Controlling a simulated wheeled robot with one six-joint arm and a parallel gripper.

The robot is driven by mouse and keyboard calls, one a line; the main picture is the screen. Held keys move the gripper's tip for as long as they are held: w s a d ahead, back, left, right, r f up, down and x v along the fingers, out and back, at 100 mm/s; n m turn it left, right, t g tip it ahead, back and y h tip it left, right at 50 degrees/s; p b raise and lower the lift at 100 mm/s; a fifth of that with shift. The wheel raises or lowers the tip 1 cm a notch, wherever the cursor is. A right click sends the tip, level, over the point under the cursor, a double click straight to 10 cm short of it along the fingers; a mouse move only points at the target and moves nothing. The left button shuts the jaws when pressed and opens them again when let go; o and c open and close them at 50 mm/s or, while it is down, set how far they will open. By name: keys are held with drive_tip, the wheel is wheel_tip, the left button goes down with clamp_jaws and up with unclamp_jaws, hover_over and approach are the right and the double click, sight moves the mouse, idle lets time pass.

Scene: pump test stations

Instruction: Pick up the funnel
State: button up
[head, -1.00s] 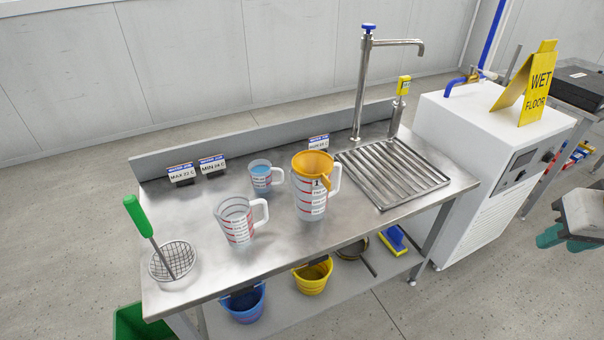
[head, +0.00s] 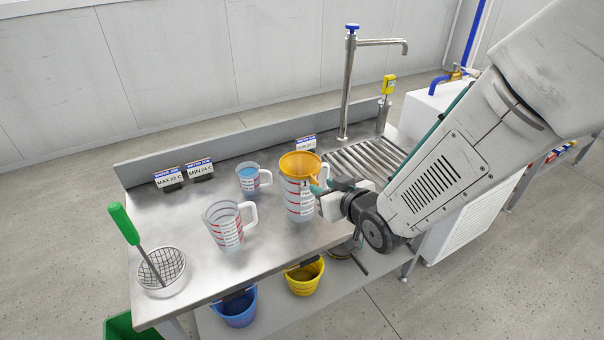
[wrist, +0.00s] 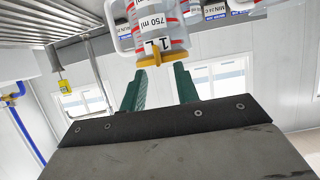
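The orange funnel (head: 300,165) sits in the mouth of a large clear measuring jug (head: 299,203) with red markings. Its spout is hidden inside the jug. My gripper (head: 323,187) is at the right side of the jug, close to the funnel's rim. In the wrist view, which looks upside down, my gripper (wrist: 160,83) has its two green fingers apart with an empty gap between them. The funnel (wrist: 163,59) shows just beyond the fingertips, in line with the gap. I cannot tell whether a fingertip touches it.
A smaller jug with blue liquid (head: 250,177) and an empty jug (head: 224,224) stand to the left. A wire basket with green handle (head: 160,268) is at the front left. A tall tap (head: 347,85) rises behind. Yellow and blue buckets sit below.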

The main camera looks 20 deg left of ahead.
sight(317, 182)
drive_tip(key=x, duration=0.5)
drive_tip(key=shift+w+a, duration=0.15)
drive_tip(key=shift+w, duration=0.15)
clamp_jaws()
